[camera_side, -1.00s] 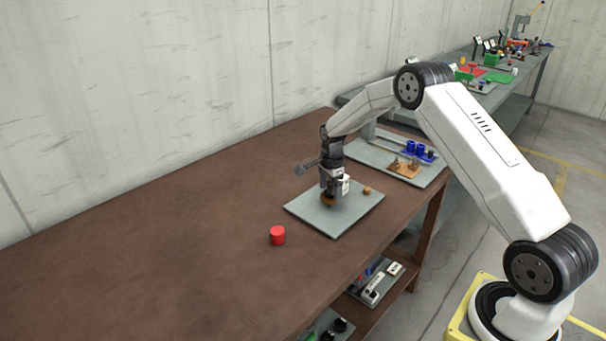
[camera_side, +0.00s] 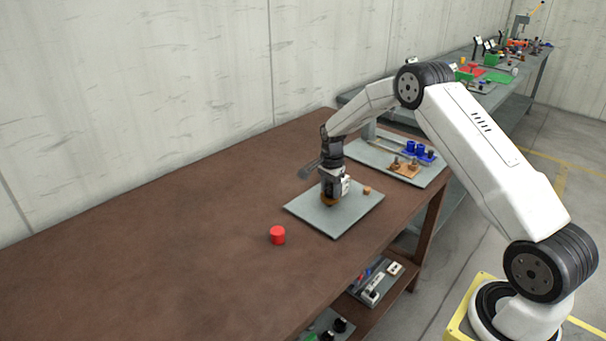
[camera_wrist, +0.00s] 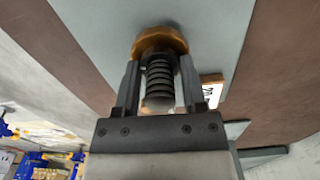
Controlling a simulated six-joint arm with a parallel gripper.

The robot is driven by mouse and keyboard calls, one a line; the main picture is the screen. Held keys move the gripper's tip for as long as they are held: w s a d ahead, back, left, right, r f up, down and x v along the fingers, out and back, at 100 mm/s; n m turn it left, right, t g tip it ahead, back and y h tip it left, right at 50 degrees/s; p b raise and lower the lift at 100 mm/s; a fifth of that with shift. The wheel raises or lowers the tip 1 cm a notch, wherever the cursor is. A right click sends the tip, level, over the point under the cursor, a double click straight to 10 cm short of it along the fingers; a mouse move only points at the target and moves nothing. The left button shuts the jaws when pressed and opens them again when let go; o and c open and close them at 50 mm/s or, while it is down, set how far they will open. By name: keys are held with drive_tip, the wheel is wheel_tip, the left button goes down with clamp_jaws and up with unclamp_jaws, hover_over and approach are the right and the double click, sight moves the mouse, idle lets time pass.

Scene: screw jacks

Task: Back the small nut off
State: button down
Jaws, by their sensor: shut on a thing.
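A brass-coloured round nut (camera_wrist: 160,40) sits at the end of a dark threaded screw (camera_wrist: 160,78) in the wrist view. In the side view the nut (camera_side: 328,201) shows low under my gripper, over the grey plate (camera_side: 325,222). My gripper (camera_wrist: 159,62) points down with one finger on each side of the screw. Its fingertips are shut on the nut; the exact contact is partly hidden. A smaller tan piece (camera_side: 367,190) stands apart on the same plate, to the right; its details are too small to tell.
A red cylinder (camera_side: 277,235) stands on the brown table (camera_side: 190,250), left of the plate. A white labelled block (camera_wrist: 213,88) is beside my right finger. The table's left is clear.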

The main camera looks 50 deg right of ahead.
drive_tip(key=n, duration=1.5)
drive_tip(key=shift+s+f, duration=0.1)
drive_tip(key=shift+f, duration=0.05)
drive_tip(key=n, duration=0.7)
drive_tip(key=shift+s+n, duration=0.1)
drive_tip(key=shift+n, duration=0.2)
drive_tip(key=n, duration=0.3)
drive_tip(key=shift+n, duration=0.3)
drive_tip(key=shift+d+n, duration=0.1)
drive_tip(key=shift+n, duration=1.9)
